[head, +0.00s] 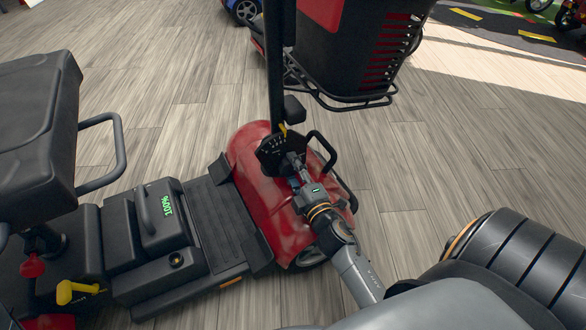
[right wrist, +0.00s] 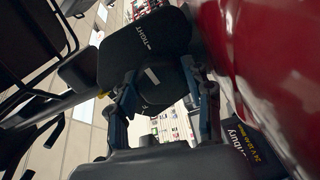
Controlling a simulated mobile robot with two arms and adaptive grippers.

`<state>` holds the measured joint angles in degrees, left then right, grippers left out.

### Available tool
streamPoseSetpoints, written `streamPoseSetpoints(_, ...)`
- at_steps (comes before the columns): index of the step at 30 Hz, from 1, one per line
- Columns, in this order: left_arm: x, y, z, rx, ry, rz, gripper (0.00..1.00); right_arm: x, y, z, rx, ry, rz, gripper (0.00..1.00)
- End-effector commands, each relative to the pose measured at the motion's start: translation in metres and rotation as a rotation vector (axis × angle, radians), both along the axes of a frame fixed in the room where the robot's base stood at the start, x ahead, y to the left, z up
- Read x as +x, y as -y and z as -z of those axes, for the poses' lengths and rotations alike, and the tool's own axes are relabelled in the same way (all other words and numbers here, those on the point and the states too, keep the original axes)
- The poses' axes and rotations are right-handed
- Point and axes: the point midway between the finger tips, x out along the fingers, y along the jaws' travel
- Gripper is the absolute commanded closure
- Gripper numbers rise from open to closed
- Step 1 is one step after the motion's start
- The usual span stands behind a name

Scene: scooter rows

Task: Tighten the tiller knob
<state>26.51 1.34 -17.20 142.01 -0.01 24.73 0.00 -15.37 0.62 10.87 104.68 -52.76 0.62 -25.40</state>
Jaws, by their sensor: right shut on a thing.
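The red scooter (head: 262,200) stands with its black tiller (head: 281,60) upright in the head view. A dark plate with white marks (head: 268,150) sits low on the tiller. My right gripper (head: 291,163) reaches this plate from the lower right. In the right wrist view the plate (right wrist: 143,40) reads "TIGHT". Below the word, the dark round tiller knob (right wrist: 155,88) sits between the two fingers of my right gripper (right wrist: 160,95), which is shut on it. In the head view the knob is mostly hidden by the gripper. My left gripper is not in view.
The scooter's black seat (head: 40,125) with its armrest (head: 112,150) is at the left. A battery box (head: 155,225) shows "100%" in green. A black handle loop (head: 323,150) is close beside my gripper. Another scooter with a basket (head: 350,50) stands behind. The wooden floor (head: 430,170) at right is clear.

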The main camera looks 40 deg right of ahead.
Motion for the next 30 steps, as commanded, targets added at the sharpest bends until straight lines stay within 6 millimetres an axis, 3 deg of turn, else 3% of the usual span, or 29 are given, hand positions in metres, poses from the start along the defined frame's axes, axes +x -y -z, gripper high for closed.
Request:
streamPoseSetpoints(4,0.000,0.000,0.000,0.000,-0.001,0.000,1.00,0.000,0.001,0.001,-0.001,-0.001,0.002,0.81)
streamPoseSetpoints(5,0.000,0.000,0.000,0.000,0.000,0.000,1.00,0.000,0.001,0.001,-0.001,-0.002,0.002,0.45)
streamPoseSetpoints(8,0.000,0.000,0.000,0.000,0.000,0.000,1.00,0.000,0.001,0.001,-0.002,-0.002,0.002,0.26)
streamPoseSetpoints(19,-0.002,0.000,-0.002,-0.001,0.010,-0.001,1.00,-0.005,-0.001,0.001,-0.001,-0.001,0.001,0.26)
streamPoseSetpoints(30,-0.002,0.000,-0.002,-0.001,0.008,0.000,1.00,-0.062,-0.010,0.002,0.001,-0.003,0.003,0.26)
